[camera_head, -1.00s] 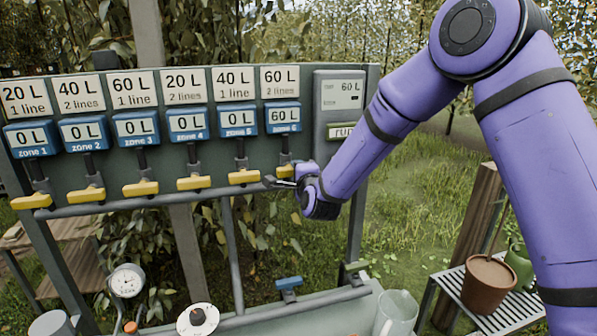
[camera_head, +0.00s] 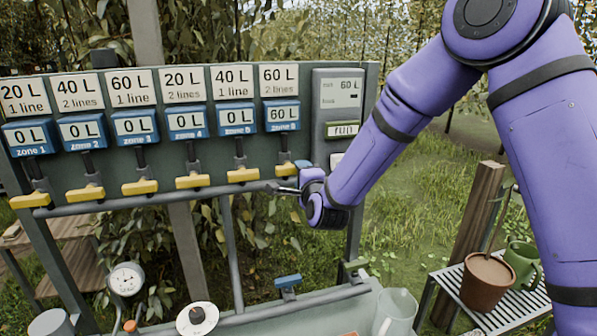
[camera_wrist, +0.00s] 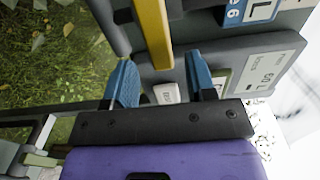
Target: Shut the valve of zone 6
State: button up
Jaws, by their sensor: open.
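In the wrist view a yellow handle (camera_wrist: 153,30) lies just ahead of and between the two blue fingers of my open gripper (camera_wrist: 160,62). The fingers are apart and hold nothing. Contact with the handle cannot be told.
Several other yellow handles, such as zone 5's (camera_head: 243,174), sit crosswise to the left, their displays reading 0 L. A meter (camera_head: 341,100) reads 60 L at right. Below are a blue-handled tap (camera_head: 288,282), a clear jug (camera_head: 396,312) and a potted plant (camera_head: 487,283).

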jog(key=v, duration=0.6)
jog(key=shift+s, duration=0.3)
